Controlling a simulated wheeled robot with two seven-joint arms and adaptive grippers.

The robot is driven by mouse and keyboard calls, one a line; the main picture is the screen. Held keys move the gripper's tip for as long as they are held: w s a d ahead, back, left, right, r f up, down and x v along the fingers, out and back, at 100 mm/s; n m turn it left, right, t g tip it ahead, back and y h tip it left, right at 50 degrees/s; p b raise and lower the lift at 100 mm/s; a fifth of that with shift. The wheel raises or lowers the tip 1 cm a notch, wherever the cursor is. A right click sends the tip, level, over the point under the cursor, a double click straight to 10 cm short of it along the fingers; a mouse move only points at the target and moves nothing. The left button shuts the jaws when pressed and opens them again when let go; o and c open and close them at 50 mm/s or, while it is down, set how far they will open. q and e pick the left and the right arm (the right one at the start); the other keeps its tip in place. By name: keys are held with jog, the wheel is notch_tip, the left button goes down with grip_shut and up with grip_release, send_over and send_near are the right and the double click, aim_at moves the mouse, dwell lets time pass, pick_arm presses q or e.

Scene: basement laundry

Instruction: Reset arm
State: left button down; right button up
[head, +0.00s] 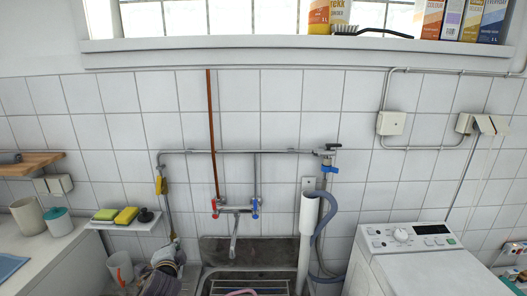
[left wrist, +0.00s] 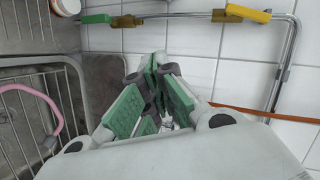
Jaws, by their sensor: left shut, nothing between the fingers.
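My left gripper (head: 172,248) is low at the left of the sink in the head view, in front of the tiled wall and beside the wall pipe. In the left wrist view, its green-padded fingers (left wrist: 155,68) come together at the tips with nothing held between them. My right gripper shows in neither view.
The sink (head: 245,284) holds a wire rack and a pink loop. A tap (head: 235,212) and a white standpipe with a grey hose (head: 325,215) rise behind it. A washing machine (head: 425,262) stands right. A small shelf (head: 130,226) with sponges is at left.

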pick_arm(q)
jog(key=s+d+f+n+g+h, duration=0.1)
jog(key=s+d+f+n+g, duration=0.3)
jog(key=s, duration=0.6)
jog(key=s+d+f+n+g+h, duration=0.1)
jog(key=s+f+n+g+h, duration=0.15)
jog(key=s+f, duration=0.55)
jog(key=s+d+f+n+g+h, duration=0.1)
jog(key=s+d+f+n+g, duration=0.25)
jog(key=s, duration=0.85)
notch_tip(320, 180, down, 32)
jog(key=s+a+f+g, duration=0.1)
jog(key=s+a, duration=0.1)
jog(key=s+a+f, duration=0.2)
jog(key=s+f, duration=0.7)
jog(key=s, duration=0.2)
jog(key=s+a+f+g, duration=0.1)
jog(key=s+a+f, duration=0.2)
jog(key=s+f, duration=0.7)
jog(key=shift+s+m+g, duration=0.3)
jog(key=shift+s+m, duration=0.1)
jog(key=shift+s+y, duration=0.15)
jog(key=shift+y, duration=0.1)
